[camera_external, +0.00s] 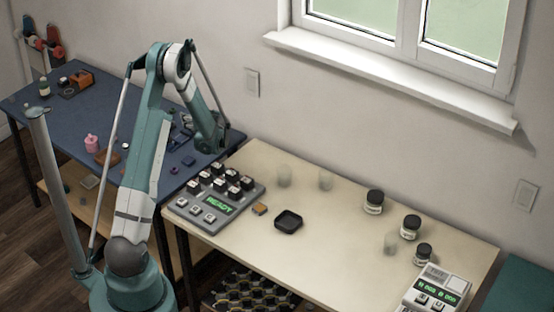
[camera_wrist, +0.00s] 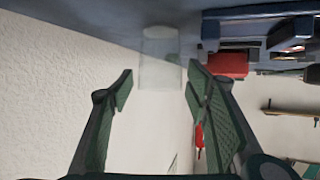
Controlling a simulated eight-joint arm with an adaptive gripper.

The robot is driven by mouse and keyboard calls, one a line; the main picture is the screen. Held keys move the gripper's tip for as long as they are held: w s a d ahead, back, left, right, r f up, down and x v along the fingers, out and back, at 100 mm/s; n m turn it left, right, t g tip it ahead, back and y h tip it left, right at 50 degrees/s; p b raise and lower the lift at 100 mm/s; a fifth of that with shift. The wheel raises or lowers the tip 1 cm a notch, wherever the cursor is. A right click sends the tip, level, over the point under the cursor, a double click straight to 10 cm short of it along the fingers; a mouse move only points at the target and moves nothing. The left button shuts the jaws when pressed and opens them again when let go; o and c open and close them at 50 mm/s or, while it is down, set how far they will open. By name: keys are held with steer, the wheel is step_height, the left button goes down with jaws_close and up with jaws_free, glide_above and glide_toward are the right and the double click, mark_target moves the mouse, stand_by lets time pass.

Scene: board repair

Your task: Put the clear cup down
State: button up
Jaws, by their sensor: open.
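A clear cup (camera_wrist: 160,62) shows in the wrist view just beyond and between my fingertips, with its end at the dark blue tabletop (camera_wrist: 90,14). The view is turned over, so the tabletop is at the top. My gripper (camera_wrist: 161,84) is open, with one finger on each side of the cup and gaps visible. In the external view my gripper (camera_external: 209,142) is low over the blue table's right back part; I cannot make out the cup there. Other clear cups stand on the cream table: two at the back (camera_external: 284,176) (camera_external: 326,180) and one at right (camera_external: 390,243).
A pink bottle (camera_external: 92,144) stands on the blue table. A red object (camera_wrist: 228,64) is beside the cup in the wrist view.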

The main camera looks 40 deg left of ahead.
steer(key=shift+r, duration=0.15)
steer(key=p+v, duration=0.2)
steer(key=v, duration=1)
steer(key=shift+p, duration=0.35)
steer(key=shift+s, duration=0.1)
stand_by(0.4)
steer(key=s+d+r+m+t+h, duration=0.1)
steer(key=s+d+r+m+h, duration=0.2)
steer(key=s+d+r, duration=0.55)
steer(key=s+d+r+m+h, duration=0.3)
steer(key=s+d+r+m, duration=0.15)
steer(key=d+r, duration=0.55)
steer(key=s+d+r+m+t+h, duration=0.1)
steer(key=s+d+m+h, duration=0.5)
steer(key=s+d, duration=1.6)
steer(key=s, duration=0.4)
steer(key=shift+r+h, duration=0.3)
steer(key=shift+r, duration=0.05)
